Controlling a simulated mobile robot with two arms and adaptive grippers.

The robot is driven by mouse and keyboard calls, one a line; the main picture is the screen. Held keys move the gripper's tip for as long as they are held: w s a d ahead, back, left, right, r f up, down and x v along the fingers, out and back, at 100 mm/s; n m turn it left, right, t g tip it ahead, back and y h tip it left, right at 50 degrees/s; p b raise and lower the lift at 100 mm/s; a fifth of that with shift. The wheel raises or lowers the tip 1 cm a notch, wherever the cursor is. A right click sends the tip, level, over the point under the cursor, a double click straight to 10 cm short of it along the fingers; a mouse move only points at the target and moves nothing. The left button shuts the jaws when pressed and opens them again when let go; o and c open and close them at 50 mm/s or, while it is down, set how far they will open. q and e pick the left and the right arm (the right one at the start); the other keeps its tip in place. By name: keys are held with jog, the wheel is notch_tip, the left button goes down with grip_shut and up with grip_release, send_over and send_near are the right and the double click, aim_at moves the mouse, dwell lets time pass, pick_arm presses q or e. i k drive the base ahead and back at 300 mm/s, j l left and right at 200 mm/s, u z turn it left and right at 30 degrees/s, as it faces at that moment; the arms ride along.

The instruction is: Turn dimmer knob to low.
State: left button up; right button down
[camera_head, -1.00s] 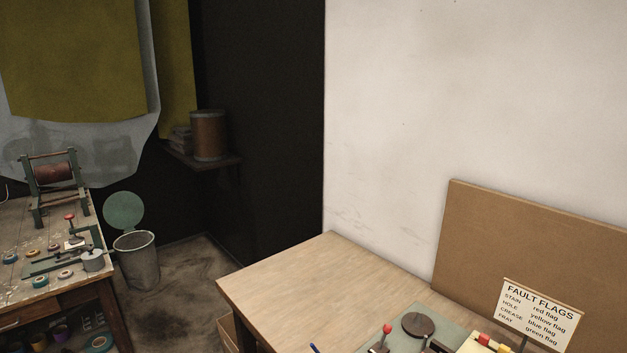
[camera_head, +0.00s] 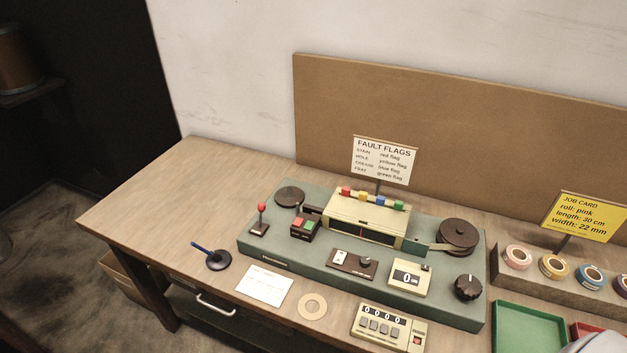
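A green winding machine (camera_head: 335,235) stands on the wooden bench. On its front edge is a dark brown panel (camera_head: 345,268) with a white switch (camera_head: 340,257) and a small dark round knob (camera_head: 366,264). A larger black knob (camera_head: 468,287) with a pale mark sits at the machine's right end. No label shows which of the two knobs is the dimmer, and I cannot read either setting.
A red-topped lever (camera_head: 261,218), red and green buttons (camera_head: 303,226) and a counter (camera_head: 409,277) sit on the machine. In front lie a white card (camera_head: 265,286), a tan ring (camera_head: 312,306) and a keypad box (camera_head: 388,328). A green tray (camera_head: 528,318) is at right.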

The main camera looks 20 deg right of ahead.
aim_at(366, 261)
jog(key=z, duration=1.05)
